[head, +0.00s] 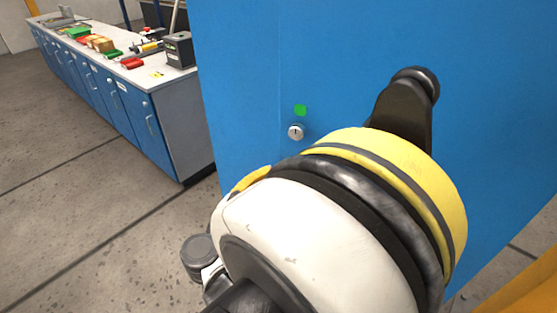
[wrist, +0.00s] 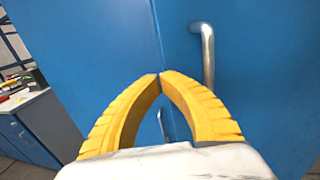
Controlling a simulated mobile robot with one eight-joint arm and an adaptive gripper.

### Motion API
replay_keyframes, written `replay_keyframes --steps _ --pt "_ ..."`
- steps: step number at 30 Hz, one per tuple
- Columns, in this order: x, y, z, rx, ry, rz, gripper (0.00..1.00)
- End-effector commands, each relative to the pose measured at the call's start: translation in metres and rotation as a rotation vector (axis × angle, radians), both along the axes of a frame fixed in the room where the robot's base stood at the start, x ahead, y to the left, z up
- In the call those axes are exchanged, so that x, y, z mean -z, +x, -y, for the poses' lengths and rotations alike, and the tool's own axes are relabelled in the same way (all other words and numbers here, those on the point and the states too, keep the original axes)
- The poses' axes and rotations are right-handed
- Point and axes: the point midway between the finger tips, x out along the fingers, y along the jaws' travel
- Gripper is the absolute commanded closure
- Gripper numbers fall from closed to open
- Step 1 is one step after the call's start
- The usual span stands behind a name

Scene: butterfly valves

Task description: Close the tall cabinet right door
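The tall blue cabinet fills much of the head view, its blue front (head: 330,50) carrying a round lock (head: 296,132) and a green mark. In the wrist view a vertical seam divides the left door (wrist: 110,45) from the right door (wrist: 255,70), which bears a curved metal handle (wrist: 207,50). I cannot tell whether the right door stands slightly ajar. My gripper (wrist: 160,76) has its yellow fingertips together, with nothing seen between them, left of the handle and near the seam in the picture. Contact with the door cannot be told. My arm hides part of the front in the head view.
A low blue bench (head: 135,100) with a pale top stands at the left, holding several parts and a dark box (head: 180,50). Open concrete floor (head: 60,190) lies in front of it. A yellow-orange surface (head: 515,285) shows at the lower right.

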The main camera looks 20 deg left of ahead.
Motion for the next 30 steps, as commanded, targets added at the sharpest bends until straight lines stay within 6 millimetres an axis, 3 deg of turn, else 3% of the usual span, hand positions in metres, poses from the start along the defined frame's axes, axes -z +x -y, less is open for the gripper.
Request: replay_keyframes --steps 6,12,27,30 --pt "0.002 0.045 0.009 0.003 -0.001 0.000 1.00" --pt "0.001 0.071 0.013 0.000 -0.001 0.000 1.00" --pt "0.000 0.080 0.014 0.000 -0.002 0.000 1.00" --pt "0.000 0.091 0.016 0.021 -0.002 0.000 1.00"
